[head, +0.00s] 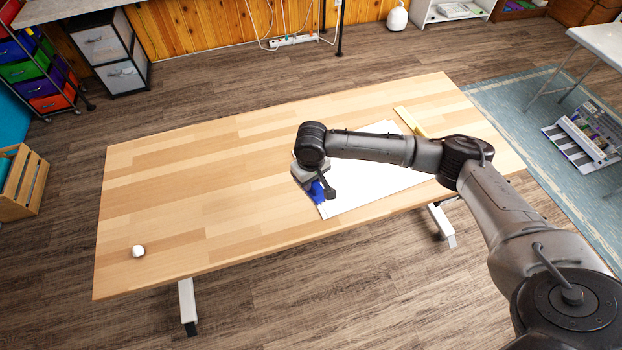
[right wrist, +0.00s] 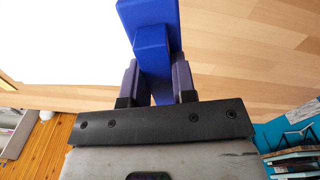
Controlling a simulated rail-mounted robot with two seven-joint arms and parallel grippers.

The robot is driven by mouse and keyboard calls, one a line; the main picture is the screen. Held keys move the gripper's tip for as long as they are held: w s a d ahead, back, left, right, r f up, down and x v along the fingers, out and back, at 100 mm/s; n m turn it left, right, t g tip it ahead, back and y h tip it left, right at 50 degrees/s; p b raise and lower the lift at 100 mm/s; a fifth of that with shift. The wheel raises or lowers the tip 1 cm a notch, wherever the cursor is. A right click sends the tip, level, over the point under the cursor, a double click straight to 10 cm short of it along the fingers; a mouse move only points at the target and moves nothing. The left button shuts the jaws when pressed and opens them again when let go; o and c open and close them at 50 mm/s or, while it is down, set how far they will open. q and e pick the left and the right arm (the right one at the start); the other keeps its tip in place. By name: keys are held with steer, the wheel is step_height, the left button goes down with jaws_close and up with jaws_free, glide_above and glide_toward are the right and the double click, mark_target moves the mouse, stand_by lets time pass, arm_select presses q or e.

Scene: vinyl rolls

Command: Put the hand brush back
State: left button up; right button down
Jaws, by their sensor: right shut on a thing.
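The blue hand brush (head: 317,192) is at the left edge of a white sheet, partly hidden by my right wrist in the head view. In the right wrist view its blue handle (right wrist: 152,48) runs up between the two fingers. My right gripper (right wrist: 156,82) is shut on this handle. In the head view my right gripper (head: 323,183) is low over the table; I cannot tell whether the brush touches the surface. The brush's far end is out of the wrist view. My left gripper is not in view.
The wooden table (head: 200,200) carries the white sheet (head: 365,178), a yellow strip (head: 410,122) at its far right edge and a small white object (head: 138,251) near the front left corner. The table's left half is mostly clear. A wooden crate (head: 22,185) stands on the floor at left.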

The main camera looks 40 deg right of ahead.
steer(key=shift+r, duration=0.1)
steer(key=shift+f, duration=1.85)
steer(key=shift+f+b, duration=0.55)
steer(key=shift+f, duration=1.15)
steer(key=shift+f, duration=0.25)
steer(key=shift+f, duration=0.3)
